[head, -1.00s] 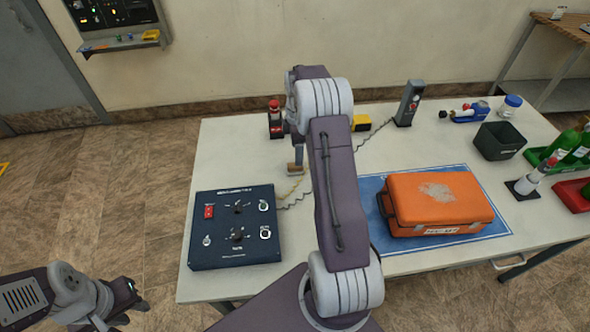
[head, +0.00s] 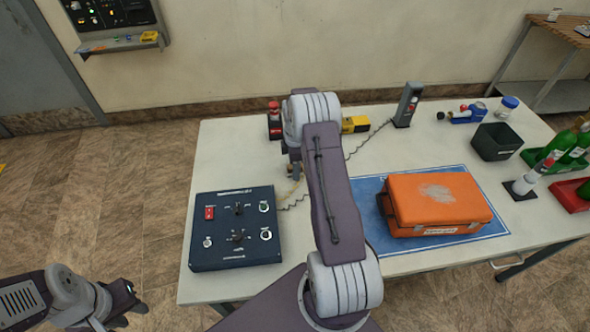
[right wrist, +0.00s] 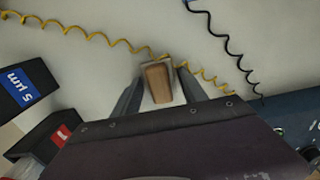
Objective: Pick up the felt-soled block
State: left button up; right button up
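The felt-soled block (right wrist: 158,82) shows in the right wrist view as a tan block with greyish edges, between the two fingers of my right gripper (right wrist: 160,85). The fingers flank it closely on both sides; whether they press on it is unclear. In the head view my right gripper (head: 293,170) is low over the table, left of my forearm, and largely hides the block. The block's underside is hidden. My left gripper (head: 132,300) is at the lower left, off the table, and its opening is unclear.
A dark blue control box (head: 236,250) is just in front of my right gripper. An orange case (head: 437,203) stands on a blue mat (head: 375,240) to the right. Coiled yellow (right wrist: 95,36) and black (right wrist: 225,40) cords lie near the block. Dark boxes (right wrist: 20,90) are at the wrist view's left.

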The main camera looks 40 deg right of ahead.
jog(key=c, duration=0.9)
jog(key=shift+r, duration=0.1)
jog(key=shift+r, duration=0.25)
jog(key=r, duration=0.2)
jog(key=d+r, duration=0.1)
jog(key=r, duration=0.1)
jog(key=shift+s, duration=0.15)
jog(key=s+d+r, duration=0.4)
jog(key=d+r, duration=0.2)
jog(key=d, duration=0.3)
jog(key=shift+s+d+r, duration=0.2)
jog(key=shift+s+d, duration=0.05)
jog(key=shift+s, duration=0.15)
